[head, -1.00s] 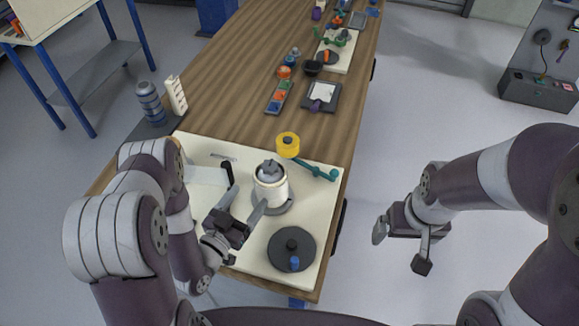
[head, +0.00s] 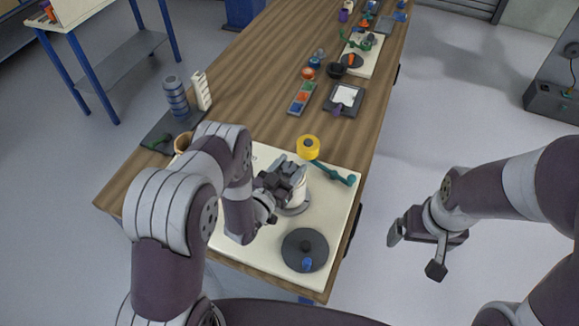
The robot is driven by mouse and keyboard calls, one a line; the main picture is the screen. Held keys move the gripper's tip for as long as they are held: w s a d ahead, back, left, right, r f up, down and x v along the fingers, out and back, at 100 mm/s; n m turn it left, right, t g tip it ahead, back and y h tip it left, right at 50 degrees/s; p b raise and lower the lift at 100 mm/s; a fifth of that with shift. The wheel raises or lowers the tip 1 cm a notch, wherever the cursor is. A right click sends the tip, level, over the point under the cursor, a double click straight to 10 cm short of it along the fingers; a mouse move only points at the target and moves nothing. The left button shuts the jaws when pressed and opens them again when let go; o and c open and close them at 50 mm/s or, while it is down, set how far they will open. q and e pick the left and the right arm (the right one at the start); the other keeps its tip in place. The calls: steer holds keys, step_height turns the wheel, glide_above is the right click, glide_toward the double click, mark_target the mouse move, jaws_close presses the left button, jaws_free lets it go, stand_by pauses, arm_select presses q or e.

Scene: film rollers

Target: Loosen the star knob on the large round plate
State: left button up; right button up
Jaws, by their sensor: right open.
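A large dark round plate (head: 292,258) lies on the cream board near the table's front edge. A dark knob (head: 305,247) stands at its middle and a small blue part at its near side. A white cylinder (head: 301,195) on a grey round base stands just behind the plate. My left gripper (head: 288,172) is at the top of this cylinder and hides the grey knob-like piece there. I cannot tell whether its fingers touch that piece or are closed. My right gripper (head: 416,251) is open and empty, off the table to the right.
A yellow roller (head: 308,148) and a teal arm (head: 338,175) stand behind the cylinder. A blue-grey stack (head: 175,96) and a white rack (head: 201,90) stand at the table's left.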

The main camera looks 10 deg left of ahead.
arm_select(q)
steer(key=c, duration=0.5)
steer(key=shift+o, duration=0.2)
